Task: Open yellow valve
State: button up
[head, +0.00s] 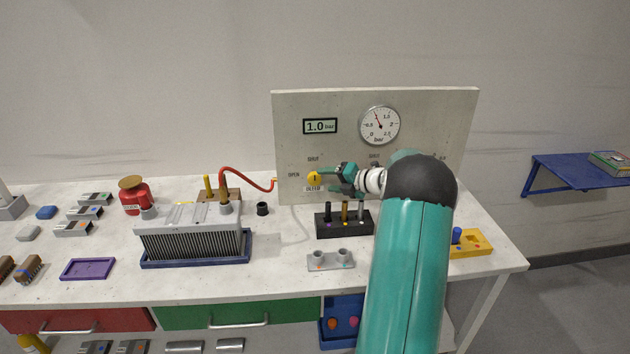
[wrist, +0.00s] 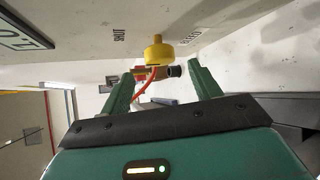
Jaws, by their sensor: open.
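The yellow valve (head: 314,178) is a round yellow knob on the front of the upright panel, left of the panel's middle. It also shows in the wrist view (wrist: 158,54), just beyond and between my fingertips. My gripper (head: 328,180) is open, close to the panel and just right of the valve in the head view. In the wrist view the two green fingers (wrist: 160,76) stand apart with the valve ahead of the gap. I cannot tell whether a finger touches it. A brass fitting (wrist: 160,72) with a red hose shows below the knob.
A black block with several pegs (head: 344,224) stands below my gripper. A grey finned unit (head: 192,239) and a red hose (head: 240,174) lie left. My arm covers the table's right part.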

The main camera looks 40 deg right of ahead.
aim_at(317, 180)
jog(key=x, duration=0.6)
jog(key=shift+w+f, duration=0.1)
jog(key=c, duration=1)
